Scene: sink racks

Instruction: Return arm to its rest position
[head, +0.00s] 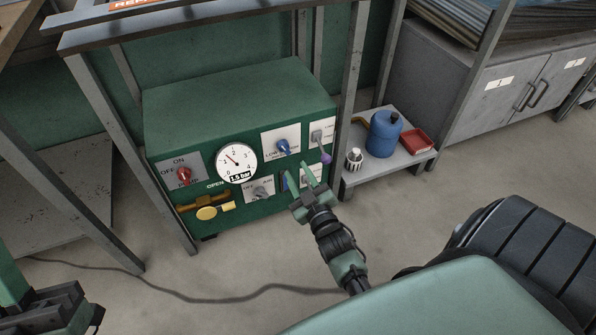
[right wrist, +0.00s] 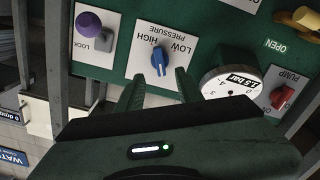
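My right gripper (head: 300,175) is in front of the lower right part of the green control panel (head: 220,105). In the right wrist view its two fingers (right wrist: 159,85) are spread apart with nothing between them. Beyond the fingertips are the blue pressure knob (right wrist: 158,60) and a purple lock knob (right wrist: 90,30). I cannot tell whether a fingertip touches the panel. At the lower left of the head view a green and dark part of my left arm (head: 45,308) shows, cut off by the edge; its fingers cannot be made out.
The panel also has a red pump knob (head: 184,174), a gauge (head: 237,162) marked 1.5 bar and a yellow valve handle (head: 207,212). To the right, a low cart (head: 385,170) holds a blue canister (head: 384,134) and red tray (head: 416,141). A cable (head: 215,300) crosses the open floor.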

